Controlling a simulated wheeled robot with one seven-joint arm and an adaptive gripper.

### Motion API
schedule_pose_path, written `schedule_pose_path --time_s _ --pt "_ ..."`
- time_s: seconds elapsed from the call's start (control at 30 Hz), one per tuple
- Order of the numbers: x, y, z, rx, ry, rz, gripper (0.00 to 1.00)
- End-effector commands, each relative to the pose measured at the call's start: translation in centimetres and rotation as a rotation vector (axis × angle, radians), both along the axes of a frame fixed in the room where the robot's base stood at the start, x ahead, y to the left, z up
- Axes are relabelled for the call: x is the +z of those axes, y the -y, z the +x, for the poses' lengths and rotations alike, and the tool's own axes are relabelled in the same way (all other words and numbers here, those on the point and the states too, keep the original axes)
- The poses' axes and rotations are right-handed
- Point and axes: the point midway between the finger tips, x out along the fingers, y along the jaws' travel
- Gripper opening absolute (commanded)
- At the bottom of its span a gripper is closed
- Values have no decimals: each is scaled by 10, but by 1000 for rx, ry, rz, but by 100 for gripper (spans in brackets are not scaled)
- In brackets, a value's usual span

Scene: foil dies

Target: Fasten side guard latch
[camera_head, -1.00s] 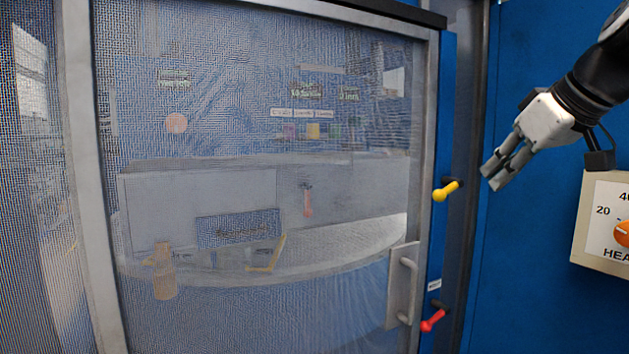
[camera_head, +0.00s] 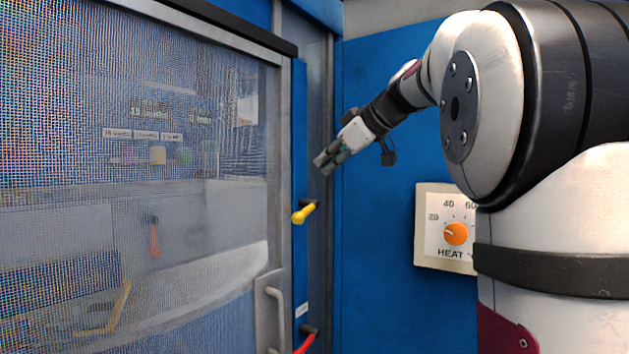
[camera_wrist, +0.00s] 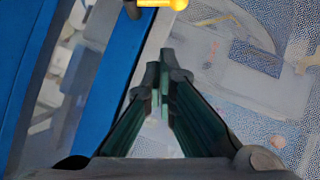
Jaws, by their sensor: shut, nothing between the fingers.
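The side guard is a grey-framed mesh door (camera_head: 120,140) that appears closed against a blue post (camera_head: 299,130). A yellow lever (camera_head: 304,213) sits on the post, tilted down to the left. A red lever (camera_head: 305,344) is lower on the post, partly cut off by the frame edge. I cannot tell which lever is the guard latch. My gripper (camera_head: 322,164) is shut and empty, above and slightly right of the yellow lever and apart from it. In the wrist view my fingertips (camera_wrist: 163,75) are together, and the yellow lever (camera_wrist: 160,3) shows at the top edge.
A grey pull handle (camera_head: 272,310) is on the door beside the post. A heat dial box (camera_head: 445,226) hangs on the blue panel (camera_head: 385,110) to the right. Behind the mesh are coloured buttons (camera_head: 157,155) and a red-handled lever (camera_head: 154,238).

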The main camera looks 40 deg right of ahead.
Motion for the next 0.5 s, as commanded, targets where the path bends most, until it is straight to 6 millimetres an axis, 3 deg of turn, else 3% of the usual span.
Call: schedule_pose_path --time_s 0.5 --pt "-50 -11 80 1 -2 2 0"
